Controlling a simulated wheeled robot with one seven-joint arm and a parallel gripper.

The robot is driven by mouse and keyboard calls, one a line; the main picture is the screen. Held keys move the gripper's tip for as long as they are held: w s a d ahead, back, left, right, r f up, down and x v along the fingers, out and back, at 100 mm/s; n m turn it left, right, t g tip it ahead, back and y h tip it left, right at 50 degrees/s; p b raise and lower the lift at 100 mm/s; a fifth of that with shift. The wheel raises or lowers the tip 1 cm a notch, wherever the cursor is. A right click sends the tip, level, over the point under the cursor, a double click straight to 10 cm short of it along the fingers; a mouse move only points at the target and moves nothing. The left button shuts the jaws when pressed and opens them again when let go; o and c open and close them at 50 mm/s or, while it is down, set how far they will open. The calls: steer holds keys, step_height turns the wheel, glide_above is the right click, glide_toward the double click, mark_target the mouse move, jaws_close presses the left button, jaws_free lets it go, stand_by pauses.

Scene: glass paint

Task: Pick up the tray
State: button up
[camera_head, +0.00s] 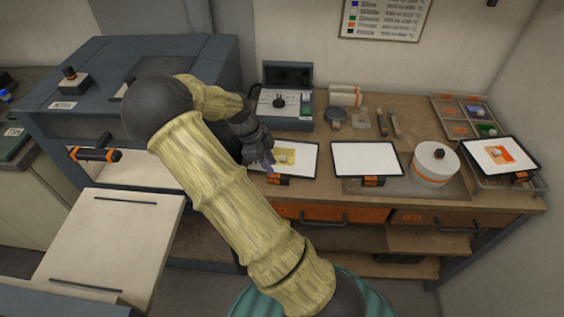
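Flat white trays with dark rims and orange-marked front tabs are on the wooden workbench. The left tray (308,153) carries a yellow patch with a small pale lump on it. The middle tray (366,157) is bare white. The right tray (477,148) carries an orange patch with a small pale piece and a dark knob. My gripper (269,164) is at the left edge of the left tray, pointing down. My arm hides part of that tray's left side. I cannot tell whether the fingers touch the tray or hold anything.
A white round turntable (433,158) stands between the middle and right trays. A divided box (455,128), tools (394,123) and a grey device (284,113) stand behind. A large blue-grey kiln-like cabinet (205,60) is at left, with a pale slotted panel (112,240) before it.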

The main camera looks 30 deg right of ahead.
mark_target(278, 176)
steer(key=p+x, duration=0.1)
steer(key=x, duration=0.3)
steer(key=shift+s+d+f, duration=0.1)
steer(key=shift+s, duration=0.1)
steer(key=shift+d+f, duration=0.1)
steer(key=shift+f, duration=0.3)
jaws_close()
